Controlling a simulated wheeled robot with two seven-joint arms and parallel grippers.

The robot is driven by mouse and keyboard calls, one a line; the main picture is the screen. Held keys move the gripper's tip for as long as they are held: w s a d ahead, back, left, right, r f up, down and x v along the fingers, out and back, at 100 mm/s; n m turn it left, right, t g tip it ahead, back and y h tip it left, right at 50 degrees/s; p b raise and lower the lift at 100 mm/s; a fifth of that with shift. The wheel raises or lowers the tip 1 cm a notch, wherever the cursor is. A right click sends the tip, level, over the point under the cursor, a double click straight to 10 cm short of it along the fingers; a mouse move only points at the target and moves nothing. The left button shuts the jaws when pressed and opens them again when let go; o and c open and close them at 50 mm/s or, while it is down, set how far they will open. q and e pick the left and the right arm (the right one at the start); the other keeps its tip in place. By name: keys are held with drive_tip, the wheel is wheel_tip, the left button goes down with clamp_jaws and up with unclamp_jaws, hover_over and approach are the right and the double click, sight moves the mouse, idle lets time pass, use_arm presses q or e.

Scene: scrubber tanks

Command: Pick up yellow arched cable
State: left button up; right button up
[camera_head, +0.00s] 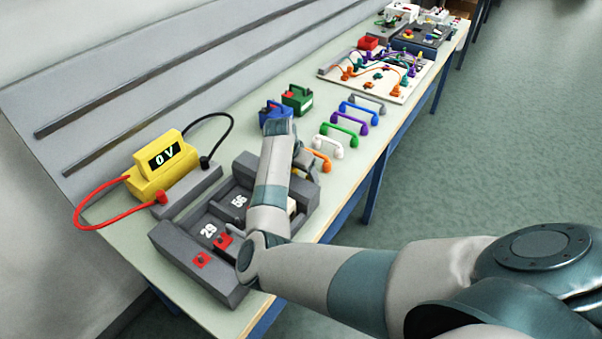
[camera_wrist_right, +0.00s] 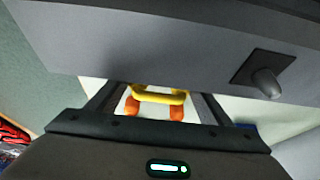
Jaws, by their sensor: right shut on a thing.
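The yellow arched cable (camera_wrist_right: 158,97) shows in the right wrist view between the two fingers of my right gripper (camera_wrist_right: 156,93). The gripper is shut on it. An orange arched cable (camera_wrist_right: 133,107) shows just behind it; its end also peeks out beside my right arm in the head view (camera_head: 321,160). In the head view my right forearm and wrist hide most of the gripper and the yellow cable. My left gripper is not in view.
A grey battery tray (camera_head: 172,252) with numbered blocks lies under my right arm. White, green, purple, blue and grey arched cables (camera_head: 343,130) lie in a row farther back. A yellow meter (camera_head: 160,165) with red and black leads stands at left. A wired board (camera_head: 398,92) lies beyond.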

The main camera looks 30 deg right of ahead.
drive_tip(key=shift+r, duration=0.1)
drive_tip(key=shift+w+r+b, duration=0.1)
drive_tip(key=shift+r+b, duration=0.25)
drive_tip(key=shift+r, duration=0.1)
drive_tip(key=r, duration=0.1)
drive_tip(key=r+b, duration=0.1)
drive_tip(key=d+r, duration=0.1)
drive_tip(key=shift+s+r+b, duration=0.15)
drive_tip(key=shift+s+b, duration=0.1)
drive_tip(key=shift+b, duration=0.05)
drive_tip(key=s+d+r+b, duration=0.3)
drive_tip(key=s+d+r, duration=0.2)
drive_tip(key=d, duration=0.4)
drive_tip(key=shift+d+r, duration=0.2)
drive_tip(key=shift+r, duration=0.65)
drive_tip(key=shift+s, duration=0.15)
